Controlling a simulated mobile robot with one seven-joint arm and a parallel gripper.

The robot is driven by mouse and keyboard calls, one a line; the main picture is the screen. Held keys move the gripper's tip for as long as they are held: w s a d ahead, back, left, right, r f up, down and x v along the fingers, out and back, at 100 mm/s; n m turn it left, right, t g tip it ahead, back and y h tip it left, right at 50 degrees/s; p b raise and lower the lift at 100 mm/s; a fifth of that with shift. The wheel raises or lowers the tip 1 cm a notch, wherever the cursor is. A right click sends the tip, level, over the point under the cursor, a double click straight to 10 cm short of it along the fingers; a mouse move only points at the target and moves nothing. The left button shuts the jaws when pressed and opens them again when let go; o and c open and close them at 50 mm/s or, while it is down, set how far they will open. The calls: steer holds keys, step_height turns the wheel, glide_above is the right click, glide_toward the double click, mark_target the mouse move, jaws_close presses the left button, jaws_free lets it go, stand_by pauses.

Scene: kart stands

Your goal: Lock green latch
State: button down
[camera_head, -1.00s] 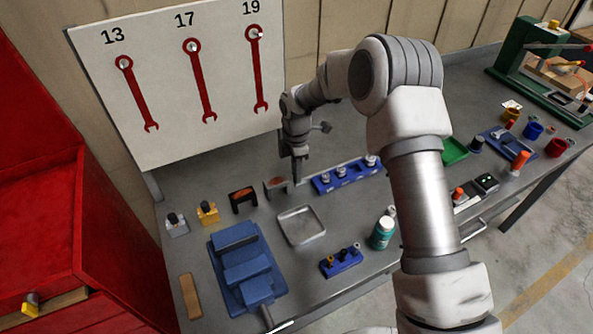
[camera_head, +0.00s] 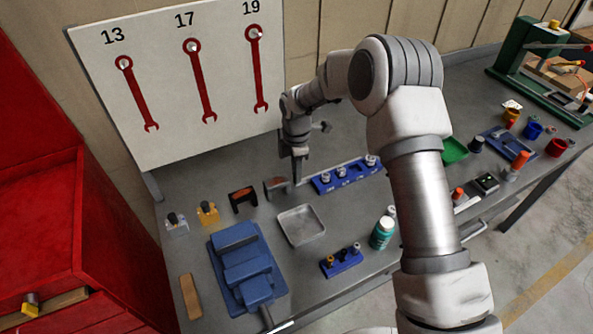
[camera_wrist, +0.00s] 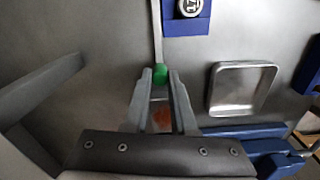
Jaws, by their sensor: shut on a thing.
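The green latch (camera_wrist: 160,75) is a small green knob at the end of a thin grey bar (camera_wrist: 156,32) in the wrist view. The bar runs away from my gripper beside the blue socket holder. My gripper (camera_wrist: 160,78) is shut on the green knob, with one finger on each side of it. In the head view my gripper (camera_head: 297,180) points down at the tabletop near the left end of the blue socket holder (camera_head: 325,186). The knob itself is hidden there.
A metal tray (camera_head: 281,226) lies just in front of my gripper. Two small brackets with orange pads, one of them this dark bracket (camera_head: 243,202), stand to the left. A blue vise (camera_head: 246,262) and a teal bottle (camera_head: 381,235) are nearer the front. A wrench board (camera_head: 160,75) stands behind.

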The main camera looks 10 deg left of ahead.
mark_target(306, 178)
stand_by(0.3)
steer(key=shift+w+d+b, duration=0.15)
steer(key=shift+w+d, duration=0.3)
steer(key=shift+d, duration=0.2)
steer(key=shift+w+d+b, duration=0.15)
steer(key=shift+w+d, duration=0.3)
steer(key=shift+d, duration=0.15)
steer(key=c, duration=0.7)
jaws_free()
step_height(306, 178, up, 18)
steer(key=shift+f+b, duration=0.25)
steer(key=shift+b, duration=0.1)
